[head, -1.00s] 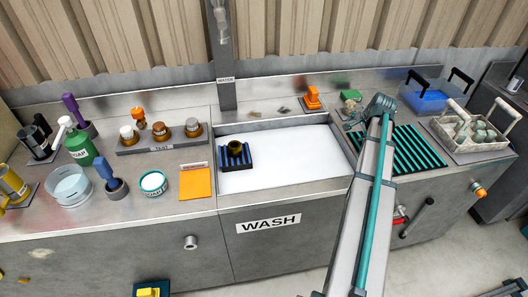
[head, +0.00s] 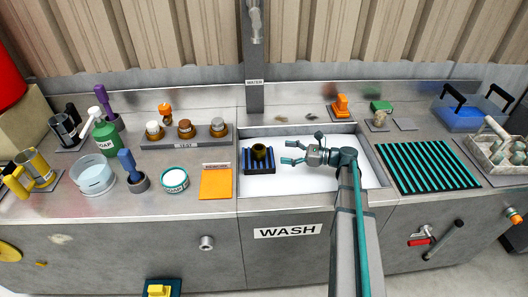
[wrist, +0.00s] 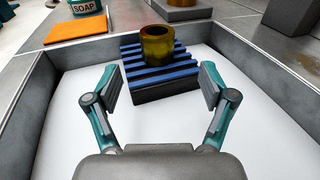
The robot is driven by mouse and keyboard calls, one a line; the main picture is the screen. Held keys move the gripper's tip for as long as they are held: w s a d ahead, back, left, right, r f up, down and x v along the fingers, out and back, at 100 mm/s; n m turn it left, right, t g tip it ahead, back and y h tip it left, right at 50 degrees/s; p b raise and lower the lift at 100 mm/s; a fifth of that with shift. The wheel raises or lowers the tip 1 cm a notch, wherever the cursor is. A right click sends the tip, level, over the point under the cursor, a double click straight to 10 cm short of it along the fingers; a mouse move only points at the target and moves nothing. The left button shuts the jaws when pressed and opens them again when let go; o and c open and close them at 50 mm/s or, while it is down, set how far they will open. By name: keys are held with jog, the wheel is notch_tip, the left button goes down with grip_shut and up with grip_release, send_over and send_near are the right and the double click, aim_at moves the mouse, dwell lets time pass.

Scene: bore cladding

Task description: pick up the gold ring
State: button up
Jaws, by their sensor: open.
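The gold ring (head: 260,151) is a short, dark gold open cylinder. It stands upright on a small rack with blue ridges (head: 249,168) at the left of the white-floored wash basin. In the wrist view the ring (wrist: 157,45) sits ahead, near the top centre, on the blue-striped rack (wrist: 165,92). My gripper (head: 291,152) is over the basin, to the right of the ring, pointing left at it. Its two teal and grey fingers (wrist: 160,92) are spread apart with nothing between them. The ring lies beyond the fingertips, untouched.
The basin's raised grey rim (head: 374,160) surrounds the work area. An orange cloth (head: 216,183) and a soap tin (head: 175,180) lie left of it. A teal ribbed mat (head: 428,166) is on the right. A vertical water column (head: 254,85) stands behind. The basin's right part is clear.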

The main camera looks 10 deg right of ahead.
aim_at(259, 148)
jog(key=shift+y, duration=0.4)
jog(key=p+x, duration=0.1)
jog(key=x, duration=0.4)
jog(key=p+x, duration=0.1)
jog(key=x, duration=0.4)
jog(key=shift+a+f, duration=0.2)
jog(key=shift+a, duration=0.15)
jog(key=c, duration=1.5)
jog(key=shift+r, duration=0.1)
jog(key=shift+r, duration=0.7)
jog(key=s+d+r+m+t+h+p, duration=0.1)
jog(key=s+d+r+m+t+p, duration=0.1)
jog(key=s+r+p, duration=1.2)
notch_tip(259, 148, up, 4)
jog(key=shift+s+d+r+t+h, duration=0.1)
jog(key=shift+s+d+t+h, duration=0.3)
jog(key=shift+d+t, duration=0.35)
